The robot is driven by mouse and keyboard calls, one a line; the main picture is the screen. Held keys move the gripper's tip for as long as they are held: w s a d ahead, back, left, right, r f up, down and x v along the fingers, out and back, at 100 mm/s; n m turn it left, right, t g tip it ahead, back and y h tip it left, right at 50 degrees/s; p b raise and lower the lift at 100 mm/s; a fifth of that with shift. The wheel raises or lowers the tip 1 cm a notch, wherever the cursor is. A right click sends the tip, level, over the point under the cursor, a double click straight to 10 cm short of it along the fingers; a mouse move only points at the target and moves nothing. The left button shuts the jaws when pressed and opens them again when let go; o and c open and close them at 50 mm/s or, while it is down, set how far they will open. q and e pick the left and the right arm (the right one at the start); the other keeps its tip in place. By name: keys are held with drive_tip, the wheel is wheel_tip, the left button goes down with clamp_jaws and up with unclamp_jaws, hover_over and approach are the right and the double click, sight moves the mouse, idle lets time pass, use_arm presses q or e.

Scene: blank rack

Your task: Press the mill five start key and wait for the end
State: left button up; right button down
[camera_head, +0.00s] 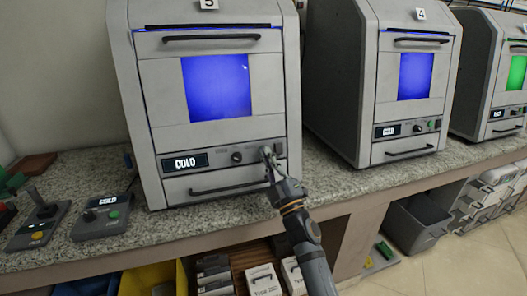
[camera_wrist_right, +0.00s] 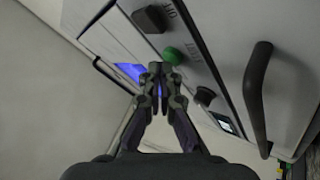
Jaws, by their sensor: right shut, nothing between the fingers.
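Mill five (camera_head: 140,100) is a grey machine tagged 5, with a lit blue window and a display reading COLD (camera_head: 185,162). My right gripper (camera_head: 267,152) is shut and empty at the right end of its control strip and hides the key there in the head view. In the right wrist view, the green start key (camera_wrist_right: 174,56) sits just beyond and slightly right of the shut fingertips (camera_wrist_right: 156,70). I cannot tell whether they touch it. A dark OFF switch (camera_wrist_right: 150,18) and a black knob (camera_wrist_right: 205,96) lie on either side. My left gripper is not in view.
Mill four (camera_head: 350,80), also blue-lit, stands to the right, and a green-lit machine (camera_head: 478,75) beyond it. A small control box with a COLD display (camera_head: 103,222) and a joystick box (camera_head: 40,226) lie left on the granite counter (camera_head: 225,227). Handles protrude from mill five's front.

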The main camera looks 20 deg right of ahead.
drive_tip(key=shift+w+f, duration=0.1)
drive_tip(key=shift+w, duration=0.3)
idle(0.7)
drive_tip(key=shift+s, duration=0.1)
drive_tip(key=shift+s+p, duration=0.3)
drive_tip(key=shift+s, duration=0.45)
drive_tip(key=s+p, duration=0.1)
drive_tip(key=s, duration=0.1)
drive_tip(key=s+r+p, duration=0.1)
drive_tip(key=s, duration=0.2)
drive_tip(key=shift+d+r, duration=0.1)
drive_tip(key=shift+r, duration=0.1)
drive_tip(key=shift+w, duration=0.1)
idle(0.4)
